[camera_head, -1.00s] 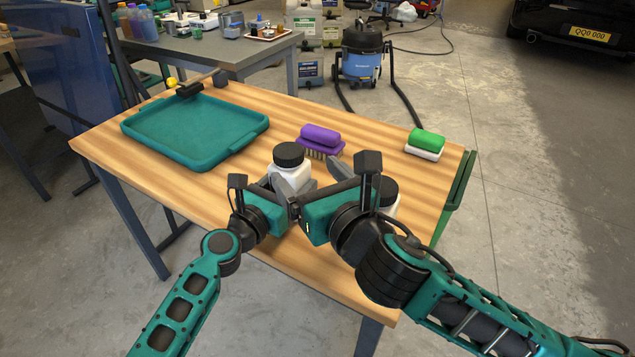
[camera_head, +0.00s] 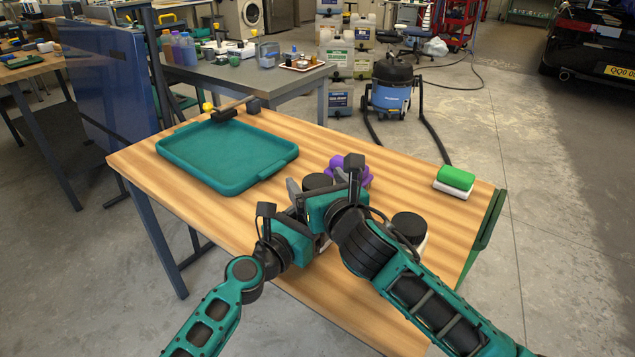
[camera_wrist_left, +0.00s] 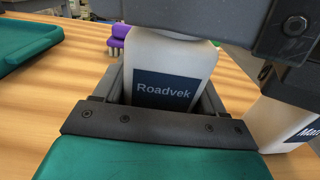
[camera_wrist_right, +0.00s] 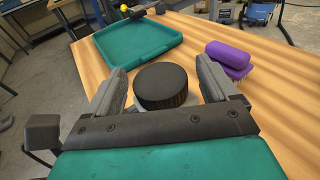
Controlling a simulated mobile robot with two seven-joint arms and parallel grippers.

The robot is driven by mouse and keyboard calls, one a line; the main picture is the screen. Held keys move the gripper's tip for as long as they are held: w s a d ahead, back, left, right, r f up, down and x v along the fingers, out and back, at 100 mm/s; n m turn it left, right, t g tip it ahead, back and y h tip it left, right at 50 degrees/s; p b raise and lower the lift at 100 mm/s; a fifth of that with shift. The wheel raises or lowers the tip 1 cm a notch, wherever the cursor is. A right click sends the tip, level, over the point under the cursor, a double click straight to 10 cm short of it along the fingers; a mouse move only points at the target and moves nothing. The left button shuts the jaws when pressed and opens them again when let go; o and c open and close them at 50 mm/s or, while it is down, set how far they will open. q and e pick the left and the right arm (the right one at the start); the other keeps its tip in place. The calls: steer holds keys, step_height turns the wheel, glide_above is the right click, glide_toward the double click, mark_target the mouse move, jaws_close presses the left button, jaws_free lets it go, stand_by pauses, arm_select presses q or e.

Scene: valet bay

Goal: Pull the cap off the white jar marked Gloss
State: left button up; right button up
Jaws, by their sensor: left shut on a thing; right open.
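A white jar (camera_wrist_left: 170,58) with a dark label reading "Roadvek" stands between the fingers of my left gripper (camera_wrist_left: 160,100), which is shut on it. No word Gloss shows on its visible side. Its round black cap (camera_wrist_right: 162,87) is on; the cap also shows in the head view (camera_head: 318,181). My right gripper (camera_wrist_right: 165,92) is open, with one finger on each side of the cap; I cannot tell whether they touch it. In the head view my right gripper (camera_head: 320,190) hides most of the jar. A second white jar (camera_wrist_left: 283,122), its label partly reading "Mat", stands close by to the right.
The second jar's black cap (camera_head: 410,222) shows beside my right wrist. A teal tray (camera_head: 228,183) lies at the table's left, a purple brush (camera_wrist_right: 229,56) behind the held jar, and a green-and-white block (camera_head: 454,181) at the right. The wooden table's (camera_head: 340,295) front is clear.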

steer(key=shift+w, duration=0.15)
steer(key=c, duration=1.2)
steer(key=shift+o, duration=0.2)
steer(key=shift+r, duration=0.25)
steer(key=shift+r, duration=0.85)
